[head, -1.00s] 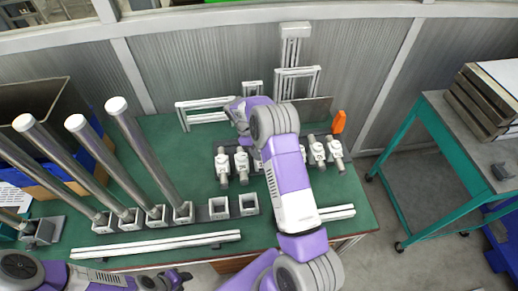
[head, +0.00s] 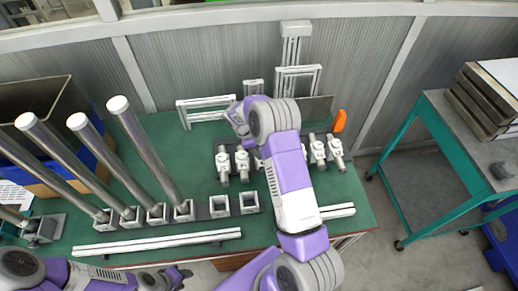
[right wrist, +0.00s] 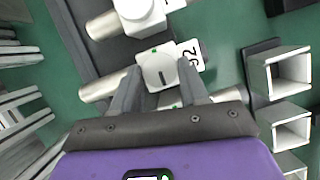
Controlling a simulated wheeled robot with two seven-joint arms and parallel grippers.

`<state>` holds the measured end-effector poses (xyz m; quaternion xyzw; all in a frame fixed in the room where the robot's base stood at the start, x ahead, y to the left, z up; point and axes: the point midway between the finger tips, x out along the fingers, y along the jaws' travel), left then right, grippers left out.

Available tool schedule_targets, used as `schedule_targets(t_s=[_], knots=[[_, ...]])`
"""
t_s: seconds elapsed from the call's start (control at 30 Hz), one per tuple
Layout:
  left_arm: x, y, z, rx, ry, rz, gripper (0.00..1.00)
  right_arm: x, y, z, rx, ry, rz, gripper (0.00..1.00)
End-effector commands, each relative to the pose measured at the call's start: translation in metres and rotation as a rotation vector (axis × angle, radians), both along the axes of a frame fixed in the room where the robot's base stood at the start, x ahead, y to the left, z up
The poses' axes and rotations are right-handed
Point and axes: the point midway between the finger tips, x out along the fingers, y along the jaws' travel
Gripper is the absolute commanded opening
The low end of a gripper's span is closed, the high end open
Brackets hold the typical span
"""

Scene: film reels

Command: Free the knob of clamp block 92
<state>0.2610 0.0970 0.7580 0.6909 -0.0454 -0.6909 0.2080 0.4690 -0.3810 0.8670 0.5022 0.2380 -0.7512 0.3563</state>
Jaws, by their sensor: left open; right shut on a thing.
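Several white clamp blocks stand in a row on a dark strip; one at the left end (head: 223,163) and one at the right end (head: 337,151) show in the head view. My right arm covers the middle of the row. In the right wrist view, a white round knob (right wrist: 160,71) with a dark slot sits between my right gripper's fingers. My right gripper (right wrist: 161,78) is shut on it. A white label (right wrist: 190,55) beside the knob seems to read 92. My left gripper (head: 178,276) is open and empty at the table's front edge.
Tall metal tubes (head: 147,150) stand in square sockets on the left. Empty square sockets (head: 219,206) stand in front of the row. A white rail (head: 155,243) lies near the front edge. White frames and an orange object (head: 339,121) are at the back.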

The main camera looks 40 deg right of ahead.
Motion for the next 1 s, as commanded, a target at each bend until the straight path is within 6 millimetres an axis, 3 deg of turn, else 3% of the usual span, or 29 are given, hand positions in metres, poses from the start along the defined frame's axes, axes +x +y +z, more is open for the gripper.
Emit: schedule_targets(t_s=[0.13,0.17,0.33,0.67,1.0], knots=[[0.0,0.0,0.0,0.0,0.0,0.0,0.43,0.0,0.0,0.0,-0.001,0.001,0.003,0.13],[0.0,0.0,0.0,0.0,0.0,0.0,0.43,0.0,0.0,0.0,-0.001,0.001,0.003,0.45],[0.0,0.0,0.0,0.0,0.0,0.0,0.43,0.0,0.0,0.0,-0.001,0.001,0.002,0.69],[0.0,0.0,0.001,0.0,0.0,0.0,0.43,0.001,0.001,0.005,-0.001,-0.001,0.0,0.69],[0.0,0.0,0.006,0.0,0.0,0.0,0.43,0.015,0.017,0.054,0.0,-0.002,0.003,0.69]])
